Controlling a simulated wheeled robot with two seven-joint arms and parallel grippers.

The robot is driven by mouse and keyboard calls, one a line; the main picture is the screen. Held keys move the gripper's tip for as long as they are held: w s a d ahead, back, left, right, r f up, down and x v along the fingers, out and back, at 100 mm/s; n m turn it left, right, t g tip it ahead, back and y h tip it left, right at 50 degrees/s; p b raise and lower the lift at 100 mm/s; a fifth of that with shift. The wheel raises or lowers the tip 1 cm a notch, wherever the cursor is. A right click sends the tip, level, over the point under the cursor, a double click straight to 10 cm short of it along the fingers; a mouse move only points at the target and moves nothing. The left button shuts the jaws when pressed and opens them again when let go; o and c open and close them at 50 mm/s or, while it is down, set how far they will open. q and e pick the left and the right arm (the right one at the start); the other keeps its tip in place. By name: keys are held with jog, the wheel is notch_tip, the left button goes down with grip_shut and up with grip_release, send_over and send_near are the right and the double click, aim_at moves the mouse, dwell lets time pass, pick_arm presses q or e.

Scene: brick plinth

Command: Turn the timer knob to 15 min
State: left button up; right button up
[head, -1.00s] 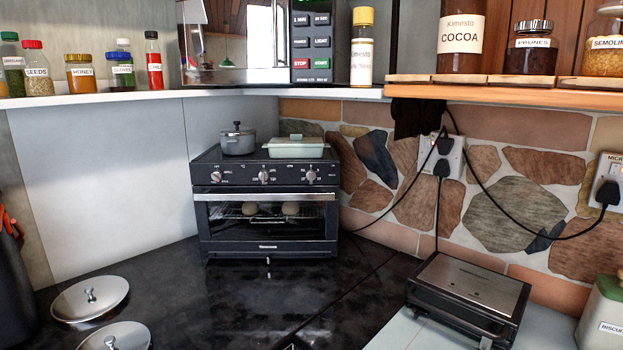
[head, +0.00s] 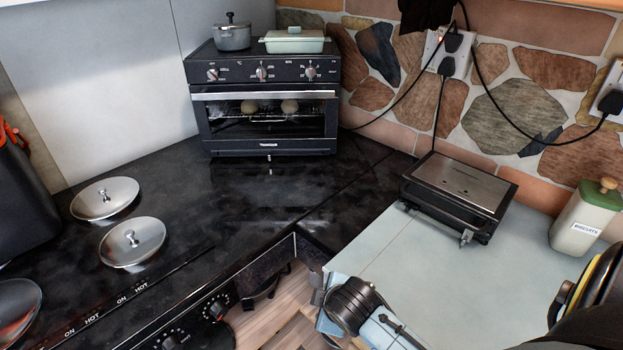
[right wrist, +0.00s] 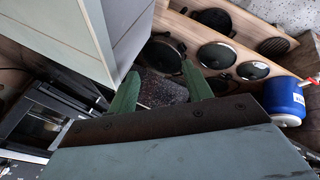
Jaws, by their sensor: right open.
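The black toaster oven (head: 268,100) stands on the dark worktop at the back, in the head view. Its front panel carries three pale knobs: a left knob (head: 213,74), a middle knob (head: 262,74) and a right knob (head: 310,73). The panel print is too small to tell surely which is the timer or its setting. My right gripper (right wrist: 160,88) shows two green fingers, apart and empty, in the right wrist view. In the head view, part of my right arm shows at the bottom, well in front of the oven and away from the knobs. My left gripper is not in view.
A grey pot (head: 231,36) and a pale green dish (head: 294,41) sit on the oven. A black grill (head: 459,192) and a biscuit tin (head: 585,218) stand on the pale counter. Metal lids (head: 132,242) lie at left. The worktop before the oven is clear.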

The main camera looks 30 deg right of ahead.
notch_tip(320, 180, up, 4)
jog(key=n+t+h, duration=0.7)
jog(key=n+t, duration=0.2)
jog(key=n, duration=1.1)
send_near(311, 75)
jog(key=shift+m, duration=0.3)
jog(key=b+x, duration=0.1)
jog(key=x, duration=0.4)
jog(key=shift+s, duration=0.1)
jog(key=shift+b+x, duration=0.55)
jog(key=shift+x, duration=0.2)
jog(key=shift+w+d+f+b, duration=0.1)
jog(key=shift+w+d+b, duration=0.25)
jog(key=shift+w+b, duration=0.3)
jog(key=shift+w+d+b, duration=0.2)
jog(key=shift+w+b, duration=0.25)
jog(key=shift+b, duration=0.2)
